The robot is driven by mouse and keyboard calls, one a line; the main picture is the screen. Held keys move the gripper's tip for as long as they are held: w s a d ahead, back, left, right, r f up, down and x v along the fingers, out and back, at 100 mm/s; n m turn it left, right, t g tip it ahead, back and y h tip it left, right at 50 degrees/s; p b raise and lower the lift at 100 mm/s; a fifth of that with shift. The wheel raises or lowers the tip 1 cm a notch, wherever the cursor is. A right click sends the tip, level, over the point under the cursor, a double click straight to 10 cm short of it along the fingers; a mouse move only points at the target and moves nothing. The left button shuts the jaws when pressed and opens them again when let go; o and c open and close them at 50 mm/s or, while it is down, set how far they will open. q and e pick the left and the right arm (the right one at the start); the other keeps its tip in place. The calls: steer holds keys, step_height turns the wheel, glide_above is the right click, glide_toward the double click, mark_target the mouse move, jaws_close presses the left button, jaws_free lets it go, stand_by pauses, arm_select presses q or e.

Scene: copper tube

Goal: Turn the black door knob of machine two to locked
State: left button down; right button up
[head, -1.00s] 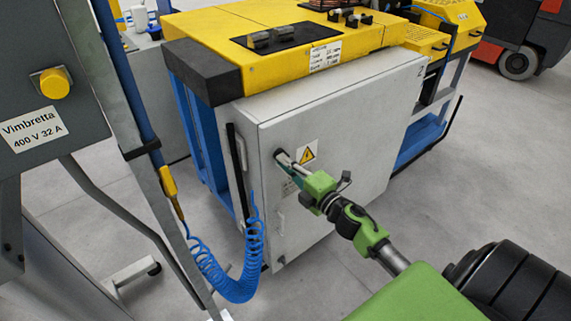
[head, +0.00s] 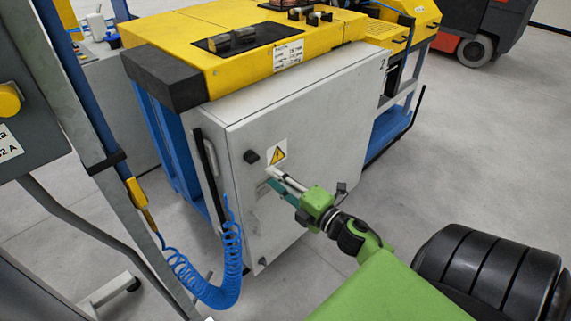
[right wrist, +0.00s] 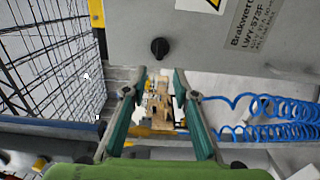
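The black door knob (head: 251,156) is on the upper left of the grey door (head: 330,120) of the machine marked 2, left of a yellow warning sign (head: 278,152). Its turn position is too small to tell. My right gripper (head: 268,176) is open and empty, its fingertips in front of the door below and right of the knob. In the right wrist view the knob (right wrist: 159,48) shows uncovered beyond the two teal fingers (right wrist: 160,75), apart from them. My left gripper is not in view.
A vertical black handle (head: 208,158) is on the door's left side, with a blue coiled hose (head: 222,285) hanging near it. A grey post (head: 105,175) and a panel with a yellow knob (head: 8,99) stand at left.

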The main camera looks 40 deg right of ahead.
steer(key=s, duration=0.4)
steer(key=shift+d, duration=0.15)
stand_by(0.4)
steer(key=s+f+m+g+h, duration=0.1)
steer(key=s+f+m+g, duration=0.15)
steer(key=f, duration=0.85)
steer(key=s+f+m+g+h, duration=0.1)
steer(key=s+f+m+g, duration=0.2)
steer(key=f, duration=0.8)
steer(key=s+f+m+g+h, duration=0.1)
steer(key=s+f+m+g, duration=0.3)
steer(key=f, duration=0.6)
steer(key=s+a+f+m+g, duration=0.2)
steer(key=s+a+f+m, duration=0.35)
steer(key=s+f, duration=0.7)
steer(key=s+a+f+g, duration=0.2)
steer(key=s+a+f, duration=0.2)
steer(key=s, duration=0.4)
steer(key=s+a+f+m+g+y, duration=0.1)
steer(key=s+a+f+g, duration=0.2)
steer(key=s+f, duration=0.3)
steer(key=s+a, duration=0.1)
steer(key=s, duration=0.2)
steer(key=shift+s+a+f+m, duration=0.15)
steer(key=shift+a+f+m, duration=0.15)
steer(key=shift+a+f, duration=0.05)
steer(key=shift+s+d+g, duration=0.1)
steer(key=shift+s+g, duration=0.05)
steer(key=shift+g, duration=0.1)
